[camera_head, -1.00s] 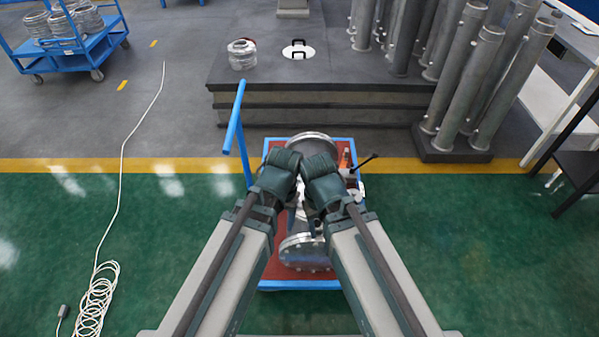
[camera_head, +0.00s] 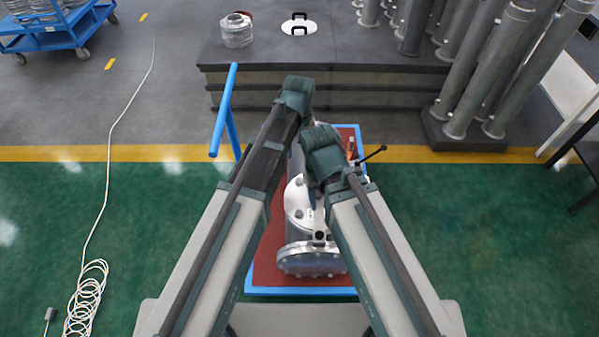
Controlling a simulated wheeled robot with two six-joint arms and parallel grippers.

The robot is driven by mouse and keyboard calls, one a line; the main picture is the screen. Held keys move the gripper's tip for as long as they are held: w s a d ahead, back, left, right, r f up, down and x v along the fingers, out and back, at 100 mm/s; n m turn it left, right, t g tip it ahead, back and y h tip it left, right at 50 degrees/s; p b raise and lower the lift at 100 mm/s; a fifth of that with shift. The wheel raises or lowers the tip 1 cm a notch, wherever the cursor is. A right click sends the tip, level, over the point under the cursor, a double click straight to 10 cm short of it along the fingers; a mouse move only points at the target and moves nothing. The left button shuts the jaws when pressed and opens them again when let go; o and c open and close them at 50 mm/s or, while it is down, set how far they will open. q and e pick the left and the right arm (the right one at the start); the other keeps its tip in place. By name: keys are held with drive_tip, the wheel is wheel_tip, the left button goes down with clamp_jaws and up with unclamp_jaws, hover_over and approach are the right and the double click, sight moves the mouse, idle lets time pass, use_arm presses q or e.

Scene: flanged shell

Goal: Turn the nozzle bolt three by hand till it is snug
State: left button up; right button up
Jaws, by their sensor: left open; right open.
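The silver flanged shell (camera_head: 299,212) lies on a red-topped cart, its near end flange (camera_head: 312,262) ringed with bolts. A short dark-mouthed nozzle (camera_head: 319,238) stands on top near that flange. I cannot tell which bolt is nozzle bolt three. My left gripper (camera_head: 297,97) is over the far end of the shell, which its arm partly hides. My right gripper (camera_head: 316,185) is over the middle of the shell, beyond the nozzle. Both are open; the wrists largely hide their fingers, and I see nothing held. I cannot tell whether either touches the shell.
The cart has a blue rim (camera_head: 300,291) and a raised blue handle (camera_head: 224,112) at left. A black-handled tool (camera_head: 370,157) sits at its right. A dark platform (camera_head: 350,50) with upright grey pipes (camera_head: 490,70) stands behind. A white cable (camera_head: 88,290) lies on the floor at left.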

sight(300, 179)
drive_tip(key=shift+f, duration=0.1)
use_arm(q)
wheel_tip(300, 179, down, 14)
drive_tip(key=b, duration=1.3)
drive_tip(key=shift+b, duration=0.4)
use_arm(e)
wheel_tip(300, 179, down, 14)
drive_tip(key=shift+r, duration=0.15)
use_arm(q)
drive_tip(key=shift+r, duration=0.1)
clamp_jaws()
